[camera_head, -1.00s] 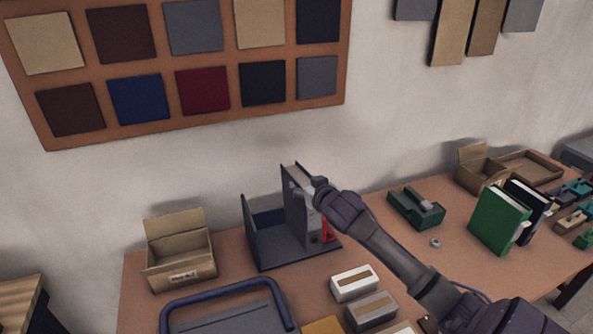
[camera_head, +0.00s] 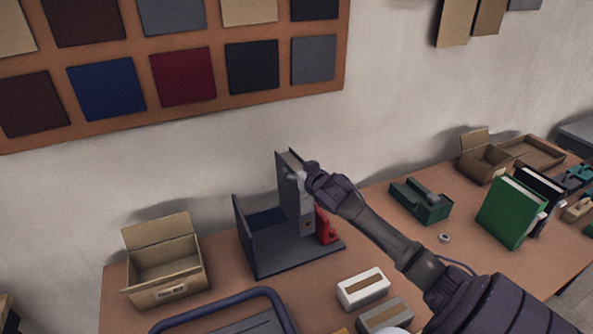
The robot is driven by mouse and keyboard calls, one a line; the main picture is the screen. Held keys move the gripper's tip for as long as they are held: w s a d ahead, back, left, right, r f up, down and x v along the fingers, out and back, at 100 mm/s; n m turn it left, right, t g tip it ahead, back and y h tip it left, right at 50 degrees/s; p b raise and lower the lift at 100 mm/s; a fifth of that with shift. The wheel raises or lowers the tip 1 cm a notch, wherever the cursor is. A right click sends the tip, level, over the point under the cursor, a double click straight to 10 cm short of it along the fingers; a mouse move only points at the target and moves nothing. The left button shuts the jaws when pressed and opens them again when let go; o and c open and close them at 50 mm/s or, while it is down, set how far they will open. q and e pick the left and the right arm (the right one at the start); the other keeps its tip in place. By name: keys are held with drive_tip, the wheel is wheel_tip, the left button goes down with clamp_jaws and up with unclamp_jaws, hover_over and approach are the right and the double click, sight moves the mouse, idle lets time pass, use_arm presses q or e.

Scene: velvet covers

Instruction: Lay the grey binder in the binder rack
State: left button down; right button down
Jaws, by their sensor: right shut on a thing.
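The grey binder (camera_head: 293,197) is upright at the right side of the dark grey binder rack (camera_head: 282,255). My right gripper (camera_head: 305,177) is shut on the binder's upper part, reaching in from the right and covering some of it. The binder's lower end is over the rack's base, just left of a red upright piece (camera_head: 324,226). I cannot tell whether the binder touches the base. The rack's left wall (camera_head: 245,235) stands apart from the binder, with open room between them. My left gripper is not in view.
An open cardboard box (camera_head: 165,280) stands left of the rack. A swatch board hangs behind.

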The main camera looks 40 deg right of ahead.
wheel_tip(320, 180, down, 7)
drive_tip(key=b, duration=0.6)
drive_tip(key=shift+s+f, duration=0.2)
drive_tip(key=shift+s, duration=0.05)
idle(0.3)
drive_tip(key=shift+c, duration=2.4)
unclamp_jaws()
drive_tip(key=shift+w+f, duration=0.1)
drive_tip(key=o, duration=0.3)
drive_tip(key=shift+w+f, duration=0.25)
drive_tip(key=v, duration=1.2)
drive_tip(key=shift+s, duration=0.15)
